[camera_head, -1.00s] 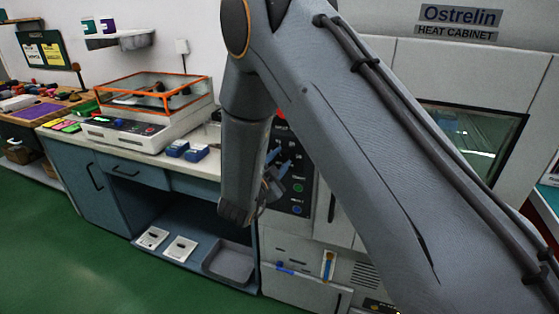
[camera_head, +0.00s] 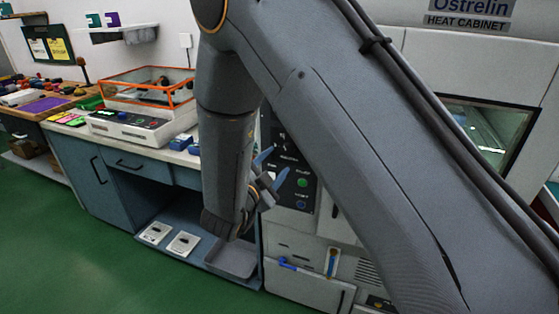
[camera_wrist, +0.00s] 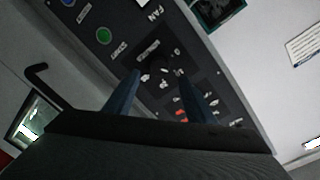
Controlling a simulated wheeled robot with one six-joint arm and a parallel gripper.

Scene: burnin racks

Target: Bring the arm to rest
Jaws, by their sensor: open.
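My arm crosses the head view from the lower right, bends at the top, and hangs down at the centre-left. My gripper (camera_head: 268,170) is at its lower end, with two blue fingers spread apart and nothing between them. It is in front of the dark control panel (camera_head: 300,180) of the heat cabinet (camera_head: 425,65). In the wrist view the two fingers of my gripper (camera_wrist: 158,92) stand apart before the same panel (camera_wrist: 135,35), which looks tilted. I cannot tell how far they are from the panel. Part of the cabinet is hidden behind my arm.
A blue-grey bench (camera_head: 105,165) stands left of the cabinet, carrying an orange-framed clear box device (camera_head: 150,95). Its low shelf holds two white cards (camera_head: 183,244) and a grey tray (camera_head: 232,260). The cabinet has a window (camera_head: 490,130). Green floor (camera_head: 80,270) is clear at the lower left.

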